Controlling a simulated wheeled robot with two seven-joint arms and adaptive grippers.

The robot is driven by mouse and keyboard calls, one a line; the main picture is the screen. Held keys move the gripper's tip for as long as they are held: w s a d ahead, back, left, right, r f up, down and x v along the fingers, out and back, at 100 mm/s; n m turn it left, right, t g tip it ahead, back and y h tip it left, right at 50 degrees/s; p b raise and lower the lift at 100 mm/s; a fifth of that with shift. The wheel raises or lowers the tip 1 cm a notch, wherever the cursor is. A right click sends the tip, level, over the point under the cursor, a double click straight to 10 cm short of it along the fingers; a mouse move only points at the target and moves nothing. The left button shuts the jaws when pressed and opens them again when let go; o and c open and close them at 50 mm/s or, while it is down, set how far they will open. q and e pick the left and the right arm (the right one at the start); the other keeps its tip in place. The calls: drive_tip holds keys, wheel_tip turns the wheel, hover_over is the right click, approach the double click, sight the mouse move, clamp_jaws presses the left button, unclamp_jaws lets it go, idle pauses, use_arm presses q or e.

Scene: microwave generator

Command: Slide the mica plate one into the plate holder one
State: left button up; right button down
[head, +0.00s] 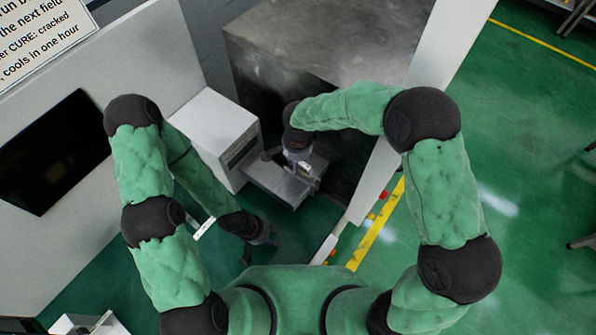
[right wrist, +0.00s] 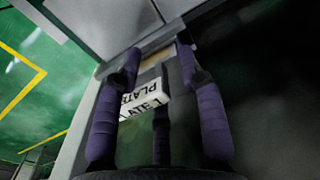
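My right gripper (head: 302,168) is over the grey tray-like ledge (head: 262,176) in front of the white box. In the right wrist view its purple fingers (right wrist: 158,60) stand apart. Between them is a white label (right wrist: 145,98) reading "PLATE" upside down, with a second line partly hidden by a finger. A tan strip (right wrist: 158,57) shows beyond, near the fingertips. I cannot tell which piece is the mica plate and which the holder, or whether the fingers grip anything. My left gripper (head: 261,247) hangs low over the green floor, its fingers apart, with nothing visible between them.
The white box (head: 215,130) stands left of my right gripper. A large dark metal block (head: 320,50) is behind it. A white panel edge (head: 375,180) runs close on the right. Green floor with yellow lines (head: 378,230) lies beyond.

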sight(305, 171)
drive_tip(key=shift+s+d+f+g, duration=0.3)
drive_tip(key=shift+s+d+f, duration=0.5)
drive_tip(key=shift+s, duration=0.2)
drive_tip(key=c, duration=0.6)
unclamp_jaws()
drive_tip(key=shift+d, duration=0.1)
drive_tip(key=shift+o, duration=0.8)
drive_tip(key=shift+d+r, duration=0.1)
drive_tip(key=shift+d, duration=0.3)
drive_tip(key=shift+w+a+r, duration=0.1)
drive_tip(key=shift+a+r, duration=0.05)
drive_tip(key=shift+a, duration=0.15)
drive_tip(key=shift+w+r, duration=0.1)
drive_tip(key=shift+r, duration=0.05)
drive_tip(key=shift+r, duration=0.25)
wheel_tip(305, 171, up, 11)
drive_tip(key=shift+w+r, duration=0.1)
drive_tip(key=shift+r, duration=0.1)
